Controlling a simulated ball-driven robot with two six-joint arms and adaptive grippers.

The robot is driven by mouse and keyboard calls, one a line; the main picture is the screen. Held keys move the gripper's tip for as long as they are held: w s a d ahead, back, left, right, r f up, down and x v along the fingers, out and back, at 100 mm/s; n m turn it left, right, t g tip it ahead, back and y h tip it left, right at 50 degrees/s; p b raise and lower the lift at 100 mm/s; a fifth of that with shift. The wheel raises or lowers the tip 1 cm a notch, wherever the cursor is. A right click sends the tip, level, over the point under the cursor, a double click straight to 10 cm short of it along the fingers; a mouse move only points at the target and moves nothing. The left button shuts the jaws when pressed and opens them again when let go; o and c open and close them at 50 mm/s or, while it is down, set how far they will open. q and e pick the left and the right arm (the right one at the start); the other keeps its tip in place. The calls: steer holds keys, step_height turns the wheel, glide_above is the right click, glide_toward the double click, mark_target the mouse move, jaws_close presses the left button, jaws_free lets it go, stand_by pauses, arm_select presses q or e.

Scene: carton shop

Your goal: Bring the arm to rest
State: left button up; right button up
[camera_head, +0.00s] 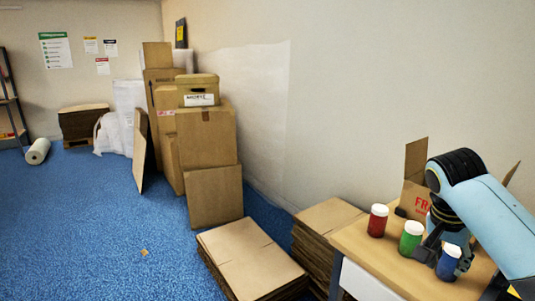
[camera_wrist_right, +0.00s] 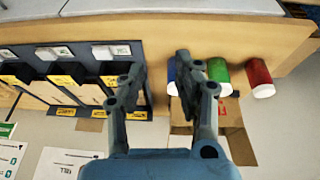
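My right gripper (camera_head: 432,243) hangs from the light-blue arm at the right of the head view, by the jars on the wooden table (camera_head: 382,262). In the wrist view the right gripper (camera_wrist_right: 158,75) has its fingers spread, with nothing between them. A red jar (camera_head: 377,222), a green jar (camera_head: 411,238) and a blue jar (camera_head: 448,264), all white-lidded, stand in a row. In the wrist view the blue jar (camera_wrist_right: 172,76) is partly hidden behind one finger; whether they touch I cannot tell. My left gripper is not in view.
An open carton (camera_head: 414,197) with red print stands behind the jars. A dark organizer (camera_wrist_right: 75,70) with yellow labels shows in the wrist view. Flat cardboard stacks (camera_head: 248,257) lie beside the table. Stacked boxes (camera_head: 207,138) stand along the wall. The blue floor (camera_head: 90,225) at left is mostly clear.

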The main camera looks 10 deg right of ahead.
steer(key=s+a+f+n+g+b, duration=0.1)
steer(key=s+f+b, duration=0.1)
steer(key=s+f, duration=0.75)
steer(key=s+a+f+n+g+y+b, duration=0.15)
steer(key=s+f, duration=0.45)
steer(key=f, duration=0.6)
steer(key=s+a+f+n+g+b, duration=0.1)
steer(key=s+f+b, duration=0.1)
steer(key=s+f, duration=0.75)
steer(key=s+a+f+n+t+b, duration=0.1)
steer(key=s+a+f+n, duration=0.2)
steer(key=s+f, duration=0.6)
steer(key=s+a+f+n+t+y+b, duration=0.1)
steer(key=s+a+f+n+t, duration=0.1)
steer(key=s+f+n, duration=0.4)
steer(key=shift+s+a+f+b, duration=0.3)
steer(key=shift+s+a+f, duration=0.2)
steer(key=shift+s+f, duration=1.85)
steer(key=shift+s+r+y, duration=0.25)
steer(key=shift+s+r, duration=0.15)
steer(key=shift+s, duration=0.05)
